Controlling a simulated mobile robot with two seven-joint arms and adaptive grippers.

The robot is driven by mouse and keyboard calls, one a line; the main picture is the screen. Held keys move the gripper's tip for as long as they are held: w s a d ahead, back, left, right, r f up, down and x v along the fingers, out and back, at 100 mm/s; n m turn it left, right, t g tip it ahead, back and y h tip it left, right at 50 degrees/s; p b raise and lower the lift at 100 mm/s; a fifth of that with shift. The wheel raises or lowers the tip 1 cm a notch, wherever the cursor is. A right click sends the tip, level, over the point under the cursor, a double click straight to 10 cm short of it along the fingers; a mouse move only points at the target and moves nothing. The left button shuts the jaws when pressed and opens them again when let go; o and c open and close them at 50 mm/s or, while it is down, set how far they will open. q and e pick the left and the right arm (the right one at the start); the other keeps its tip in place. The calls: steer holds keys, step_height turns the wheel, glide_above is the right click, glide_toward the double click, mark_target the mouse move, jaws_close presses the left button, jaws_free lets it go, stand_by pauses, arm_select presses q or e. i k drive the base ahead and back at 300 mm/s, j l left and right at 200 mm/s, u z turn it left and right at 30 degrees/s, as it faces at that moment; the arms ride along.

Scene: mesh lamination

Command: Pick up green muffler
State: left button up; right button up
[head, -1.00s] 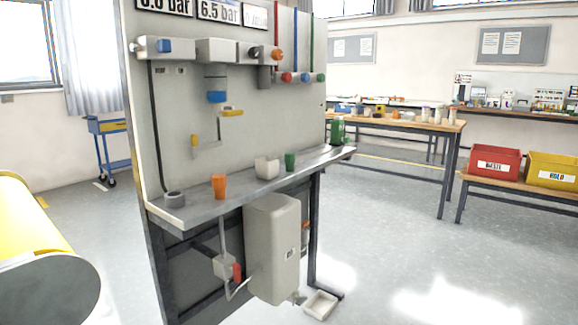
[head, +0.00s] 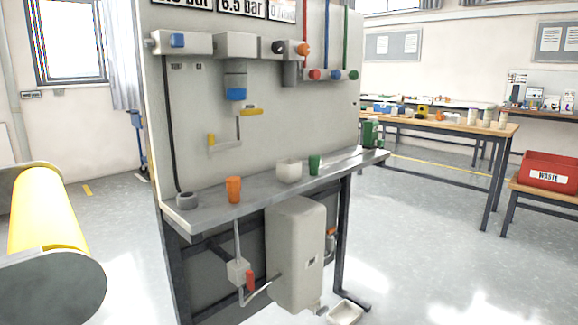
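A small green cylinder (head: 314,165), which looks like the green muffler, stands upright on the grey shelf (head: 258,200) of the pneumatic panel. It is right of a white block-like container (head: 289,170). A larger dark green object (head: 370,134) stands at the shelf's far right end; I cannot tell exactly what it is. Neither of my grippers shows in the head view.
An orange cup-shaped piece (head: 233,190) and a grey ring (head: 187,200) also sit on the shelf. A white tank (head: 296,253) hangs below it. A yellow roller (head: 47,210) is at left. Open floor lies at front right.

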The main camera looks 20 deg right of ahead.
mark_target(313, 160)
steer(key=i+l+u, duration=0.2)
steer(key=l, duration=0.35)
steer(key=k+l+u, duration=0.15)
steer(key=l, duration=0.4)
steer(key=i+l+u, duration=0.15)
steer(key=l, duration=1)
steer(key=k, duration=0.05)
